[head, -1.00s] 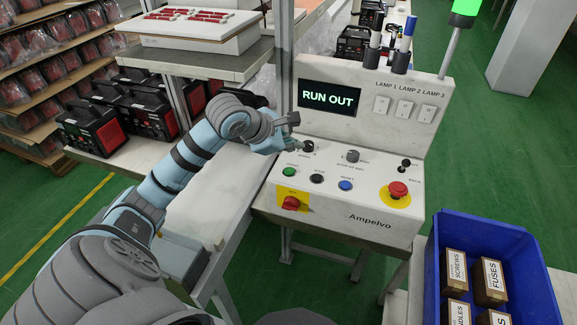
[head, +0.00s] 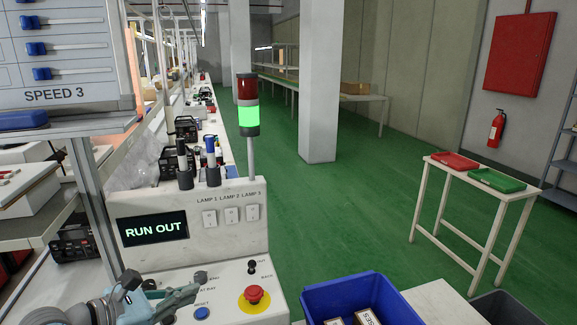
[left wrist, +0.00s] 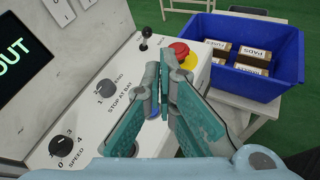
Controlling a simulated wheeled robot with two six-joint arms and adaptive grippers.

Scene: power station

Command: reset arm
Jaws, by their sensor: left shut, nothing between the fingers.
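My left arm reaches in at the bottom left of the head view. Its left gripper (head: 188,294) is shut and empty, over the sloped face of the white control console (head: 235,222). In the left wrist view the teal fingers (left wrist: 164,72) come together above the panel, partly hiding a blue button (left wrist: 154,107). The speed knob (left wrist: 62,149) and the stop-at-bay knob (left wrist: 106,90) are left of the fingers. The red emergency button (head: 254,294) is to their right. I cannot tell whether the fingers touch the panel. My right gripper is not in view.
The display (head: 156,229) reads RUN OUT, and the stack light (head: 249,117) glows green. A blue bin (head: 350,292) with boxes stands right of the console. A side table holds a red tray (head: 454,160) and a green tray (head: 497,180). The green floor between is free.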

